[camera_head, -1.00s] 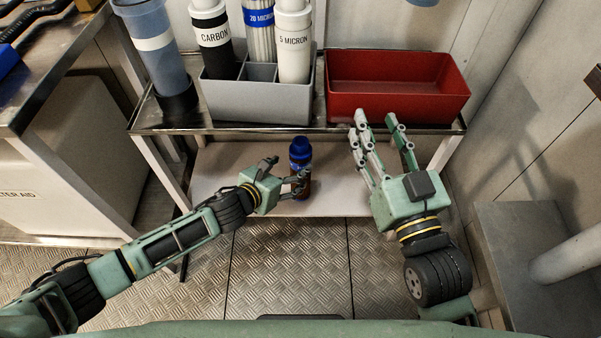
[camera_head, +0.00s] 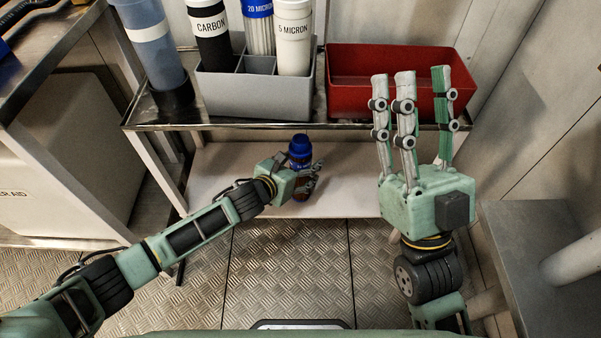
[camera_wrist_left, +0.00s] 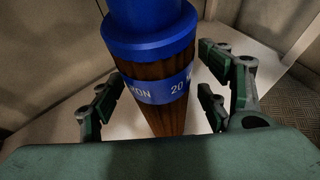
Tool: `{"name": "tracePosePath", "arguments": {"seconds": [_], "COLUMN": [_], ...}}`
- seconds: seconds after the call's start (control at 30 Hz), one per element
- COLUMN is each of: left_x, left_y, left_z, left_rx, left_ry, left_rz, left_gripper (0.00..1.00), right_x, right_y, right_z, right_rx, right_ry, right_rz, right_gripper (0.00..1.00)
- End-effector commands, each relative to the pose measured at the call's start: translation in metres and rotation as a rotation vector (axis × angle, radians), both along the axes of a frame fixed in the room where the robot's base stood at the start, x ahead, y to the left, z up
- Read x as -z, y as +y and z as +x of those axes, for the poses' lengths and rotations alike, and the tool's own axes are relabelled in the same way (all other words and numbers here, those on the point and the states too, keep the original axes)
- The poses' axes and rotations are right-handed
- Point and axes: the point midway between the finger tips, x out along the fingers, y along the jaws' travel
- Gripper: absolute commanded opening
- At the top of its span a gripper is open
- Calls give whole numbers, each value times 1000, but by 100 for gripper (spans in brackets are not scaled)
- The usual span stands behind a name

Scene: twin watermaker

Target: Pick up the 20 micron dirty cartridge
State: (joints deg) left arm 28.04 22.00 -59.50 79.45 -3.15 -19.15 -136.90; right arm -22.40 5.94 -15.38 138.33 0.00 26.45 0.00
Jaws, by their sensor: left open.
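The 20 micron dirty cartridge (camera_head: 300,150) has a blue cap, a brown body and a blue label band. It stands upright on the lower shelf. My left gripper (camera_head: 303,178) is low beside it, partly hiding its body in the head view. In the left wrist view the cartridge (camera_wrist_left: 160,88) stands between the spread fingers, with gaps visible on both sides. My left gripper is open. My right gripper (camera_head: 420,80) is raised in front of the red bin, with its fingers spread, open and empty.
The red bin (camera_head: 400,114) and a grey divided holder (camera_head: 255,102) with clean carbon, 20 micron and 5 micron cartridges stand on the upper shelf. The metal shelf edge (camera_head: 225,127) runs above the cartridge. The lower shelf (camera_head: 350,195) is otherwise clear.

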Motion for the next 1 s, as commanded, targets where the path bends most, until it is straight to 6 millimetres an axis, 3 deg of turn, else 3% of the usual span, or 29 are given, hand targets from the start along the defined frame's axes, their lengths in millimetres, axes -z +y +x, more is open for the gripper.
{"name": "tracePosePath", "arguments": {"seconds": [0.37, 1.0], "left_x": [1, 1], "left_y": [-2, -1], "left_z": [2, 2], "left_rx": [0, 0], "left_ry": [1, 0], "left_rz": [-1, 0], "left_gripper": [68, 12], "right_x": [-5, -4], "right_y": [-1, -1], "right_z": [-7, -7], "right_rx": [-2, -3], "right_ry": [-40, -37], "right_rz": [12, 12], "right_gripper": [40, 40]}}
